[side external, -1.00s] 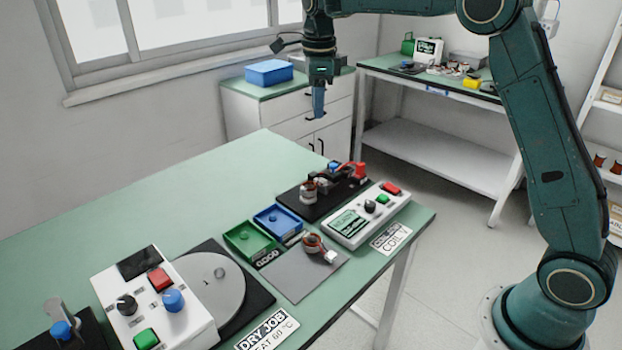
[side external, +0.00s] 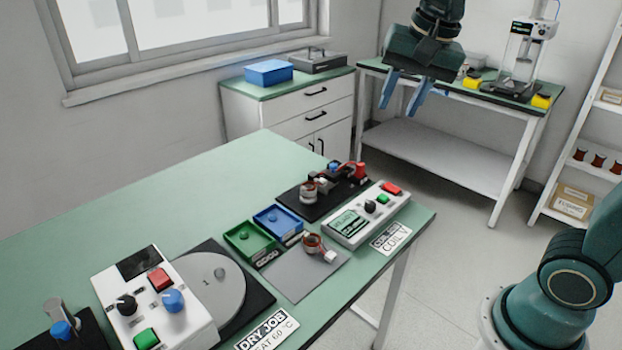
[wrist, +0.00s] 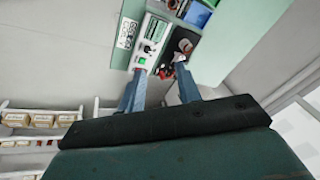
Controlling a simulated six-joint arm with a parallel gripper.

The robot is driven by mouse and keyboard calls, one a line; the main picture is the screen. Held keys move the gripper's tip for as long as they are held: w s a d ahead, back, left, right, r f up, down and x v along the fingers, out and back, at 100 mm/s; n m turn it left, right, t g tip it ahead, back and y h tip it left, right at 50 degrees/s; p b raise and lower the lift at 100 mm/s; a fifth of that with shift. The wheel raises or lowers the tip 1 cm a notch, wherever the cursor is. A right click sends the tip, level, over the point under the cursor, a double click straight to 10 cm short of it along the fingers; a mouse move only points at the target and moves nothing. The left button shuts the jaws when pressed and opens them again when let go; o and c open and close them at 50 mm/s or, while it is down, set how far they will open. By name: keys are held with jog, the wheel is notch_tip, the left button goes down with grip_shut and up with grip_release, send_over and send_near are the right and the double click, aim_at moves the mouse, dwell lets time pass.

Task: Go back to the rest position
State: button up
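My gripper (side external: 403,92) is raised in the side external view, well above and behind the green work table, in front of the back bench. Its two blue fingers are spread apart with nothing between them. In the wrist view my gripper (wrist: 157,80) also shows open, with the table far beyond the fingertips. A copper-wound stator (side external: 313,243) rests on the grey mat (side external: 287,280). Another stator (side external: 309,191) sits on the black test fixture (side external: 297,206). The fixture's far parts are small and hard to make out.
The white coil tester (side external: 352,226), green tray (side external: 237,246), blue tray (side external: 270,214) and white control box (side external: 135,295) stand on the work table (side external: 180,205). A back bench (side external: 420,150), a cabinet (side external: 310,100) and a shelf (side external: 590,130) surround open floor.

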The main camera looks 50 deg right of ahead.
jog(key=s+f+n+t, duration=0.1)
jog(key=s+f+n, duration=0.2)
jog(key=s+n, duration=0.2)
jog(key=s+a+f+n+t, duration=0.1)
jog(key=s+f+n, duration=0.2)
jog(key=s, duration=0.6)
jog(key=n, duration=0.2)
jog(key=shift+a+f+n, duration=0.15)
jog(key=shift+a+n, duration=0.1)
jog(key=shift+n, duration=0.05)
jog(key=shift+c, duration=0.4)
